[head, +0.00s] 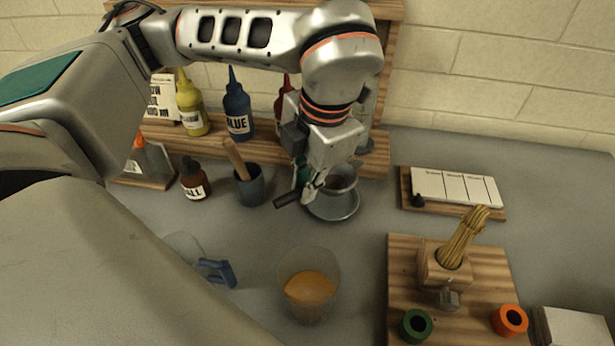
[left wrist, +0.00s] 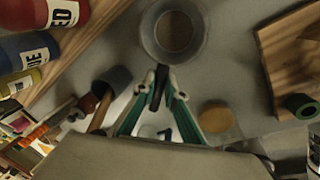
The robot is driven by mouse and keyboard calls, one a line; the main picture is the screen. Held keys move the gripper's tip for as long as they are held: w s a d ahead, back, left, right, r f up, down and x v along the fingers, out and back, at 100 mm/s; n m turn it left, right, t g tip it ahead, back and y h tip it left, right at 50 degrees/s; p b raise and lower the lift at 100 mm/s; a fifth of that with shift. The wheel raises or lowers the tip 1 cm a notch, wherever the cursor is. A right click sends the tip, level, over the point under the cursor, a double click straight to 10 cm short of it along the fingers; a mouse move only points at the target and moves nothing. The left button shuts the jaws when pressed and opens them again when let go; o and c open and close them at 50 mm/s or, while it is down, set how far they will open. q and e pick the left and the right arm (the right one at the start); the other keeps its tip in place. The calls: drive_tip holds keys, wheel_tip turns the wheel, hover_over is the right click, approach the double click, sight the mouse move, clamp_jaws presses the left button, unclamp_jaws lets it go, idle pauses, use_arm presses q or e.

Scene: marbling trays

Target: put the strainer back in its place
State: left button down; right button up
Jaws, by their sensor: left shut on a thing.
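The strainer (head: 343,181) is a small grey round cup with a dark handle (head: 288,198). It sits over a shallow grey dish (head: 335,209), and I cannot tell whether they touch. My left gripper (head: 311,192) is shut on the strainer's handle near the cup. In the left wrist view the strainer (left wrist: 173,30) shows as a round ring at the top, its handle held between the fingertips of my left gripper (left wrist: 158,86). The gripper partly hides the strainer in the head view. My right gripper is in neither view.
A clear cup of orange liquid (head: 308,287) stands in front. A grey pot with a wooden stick (head: 250,187) and a brown dropper bottle (head: 194,181) are left of the dish. A wooden board (head: 400,265) with a straw bundle (head: 468,237) is right. Paint bottles (head: 237,112) line the back shelf.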

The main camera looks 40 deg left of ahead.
use_arm(q)
drive_tip(key=shift+f, duration=0.55)
drive_tip(key=shift+f+b, duration=0.75)
drive_tip(key=shift+f, duration=0.75)
drive_tip(key=c, duration=2)
unclamp_jaws()
